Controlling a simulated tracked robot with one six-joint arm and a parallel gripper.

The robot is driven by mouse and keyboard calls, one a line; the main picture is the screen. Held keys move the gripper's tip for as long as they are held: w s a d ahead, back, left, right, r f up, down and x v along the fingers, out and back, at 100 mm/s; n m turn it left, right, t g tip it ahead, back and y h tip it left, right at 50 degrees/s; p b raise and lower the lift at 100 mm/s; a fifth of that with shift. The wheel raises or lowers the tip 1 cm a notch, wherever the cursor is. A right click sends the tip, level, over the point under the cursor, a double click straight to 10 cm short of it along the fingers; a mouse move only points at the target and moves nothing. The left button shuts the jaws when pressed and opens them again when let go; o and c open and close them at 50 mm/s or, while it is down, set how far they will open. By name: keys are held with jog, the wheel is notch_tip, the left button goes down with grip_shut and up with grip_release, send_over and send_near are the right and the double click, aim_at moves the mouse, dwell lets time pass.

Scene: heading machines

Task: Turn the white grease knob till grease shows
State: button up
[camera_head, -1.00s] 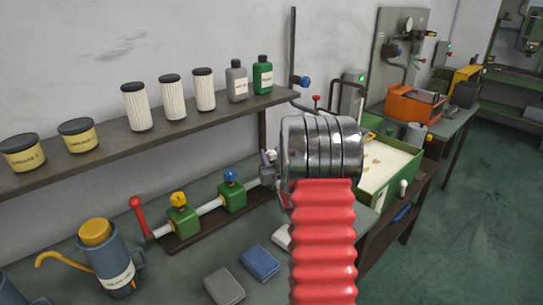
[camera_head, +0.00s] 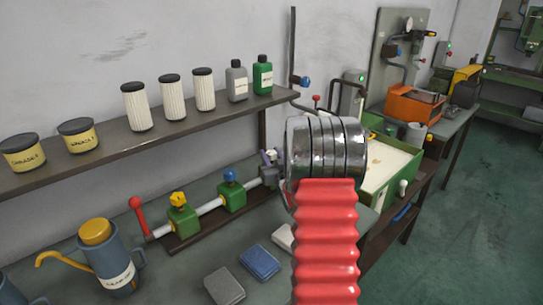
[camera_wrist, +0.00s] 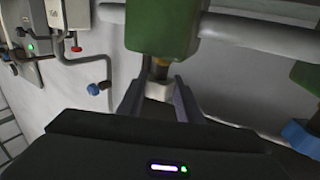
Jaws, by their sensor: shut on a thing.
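The white grease knob (camera_wrist: 158,91) sits on a brass stem below a green block (camera_wrist: 155,28) in the wrist view. My gripper (camera_wrist: 160,88) is shut on this knob, a dark finger on each side. In the head view my red-sleeved arm hides the knob and its block; only a dark part of my gripper (camera_head: 269,165) shows left of the silver wrist. The same pipe carries a block with a yellow knob (camera_head: 178,199) and one with a blue knob (camera_head: 230,174). I see no grease at the white knob; the gripper covers much of it.
A red lever (camera_head: 140,214) stands at the pipe's left end. The shelf (camera_head: 115,144) with tins, filters and bottles runs above. A green tray (camera_head: 394,182) is right of my arm.

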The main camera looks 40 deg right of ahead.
jog(key=shift+s+f+n+t+y, duration=0.1)
jog(key=shift+n+t+y, duration=0.25)
jog(key=shift+n+y, duration=0.75)
jog(key=shift+f+n+t+y, duration=0.1)
jog(key=shift+n+t+y, duration=0.4)
jog(key=shift+y, duration=1)
jog(key=shift+d+n+g+y, duration=0.1)
jog(key=shift+n+g+y, duration=0.15)
jog(key=shift+n+y, duration=1.75)
jog(key=shift+y, duration=0.9)
jog(key=shift+r+n+g+y, duration=0.1)
jog(key=shift+n+g+y, duration=0.35)
jog(key=shift+y, duration=0.45)
jog(key=shift+n+g+y, duration=0.65)
jog(key=shift+n+y, duration=0.6)
jog(key=shift+y, duration=0.35)
jog(key=shift+r+n+g+y, duration=0.15)
jog(key=shift+n+g+y, duration=0.8)
jog(key=shift+y, duration=0.2)
jog(key=shift+r+n+g+y, duration=0.1)
jog(key=shift+n+g+y, duration=0.85)
jog(key=shift+y, duration=0.2)
jog(key=o, duration=1)
jog(key=shift+f, duration=0.1)
jog(key=shift+v, duration=3.75)
